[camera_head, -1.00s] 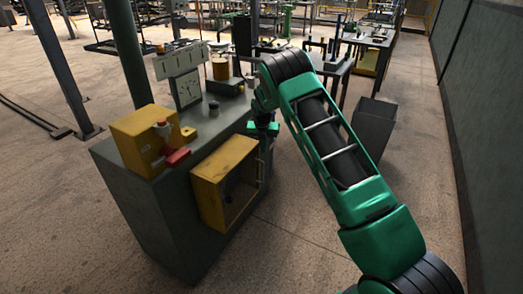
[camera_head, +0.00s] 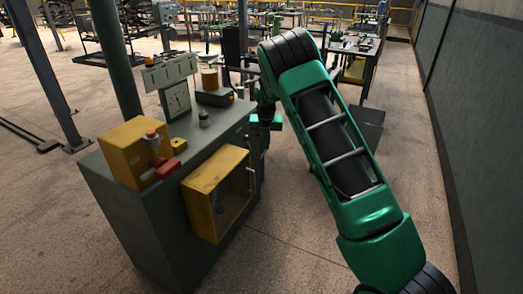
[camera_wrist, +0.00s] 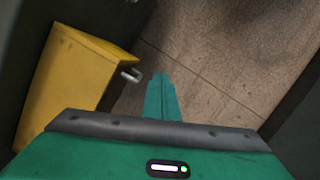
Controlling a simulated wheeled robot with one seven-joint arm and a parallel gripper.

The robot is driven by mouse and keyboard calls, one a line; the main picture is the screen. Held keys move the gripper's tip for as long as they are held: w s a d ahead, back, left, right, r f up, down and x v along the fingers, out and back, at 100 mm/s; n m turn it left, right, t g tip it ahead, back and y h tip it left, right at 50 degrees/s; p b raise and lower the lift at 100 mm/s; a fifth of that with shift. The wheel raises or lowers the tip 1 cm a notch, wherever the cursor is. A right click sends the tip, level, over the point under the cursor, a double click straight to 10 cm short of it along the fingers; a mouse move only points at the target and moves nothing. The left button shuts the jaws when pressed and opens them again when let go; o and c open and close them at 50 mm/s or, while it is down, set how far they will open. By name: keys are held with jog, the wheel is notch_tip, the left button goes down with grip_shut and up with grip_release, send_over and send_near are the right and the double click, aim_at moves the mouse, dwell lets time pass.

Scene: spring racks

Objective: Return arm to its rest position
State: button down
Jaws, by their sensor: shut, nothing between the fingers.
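My green and black arm crosses the right half of the head view. My gripper (camera_wrist: 160,78) shows in the wrist view with its green fingers together and nothing held, pointing down over the floor. In the head view the gripper end hangs beside the right side of the dark cabinet, partly hidden by the cabinet and the arm.
A dark bin (camera_head: 369,128) stands behind the arm. A wall (camera_head: 468,110) runs along the right. Floor is clear between.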

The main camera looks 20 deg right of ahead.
jog(key=shift+s+r, duration=0.1)
jog(key=shift+r, duration=0.15)
jog(key=s+d+r+m, duration=0.3)
jog(key=s+r+m, duration=0.25)
jog(key=s, duration=0.35)
jog(key=s+d+r+m+g, duration=0.1)
jog(key=s+d+r+m, duration=0.35)
jog(key=s+m, duration=0.35)
jog(key=s+d+r+m, duration=0.3)
jog(key=s+r+m, duration=0.3)
jog(key=s, duration=0.3)
jog(key=s+a+m, duration=0.2)
jog(key=s+m, duration=0.7)
jog(key=s, duration=0.7)
jog(key=s+a+m+g+y, duration=0.1)
jog(key=s+m, duration=0.8)
jog(key=s, duration=0.7)
jog(key=shift+s+a+r+g, duration=0.25)
jog(key=shift+a+r+g, duration=0.05)
jog(key=shift+a+r, duration=0.1)
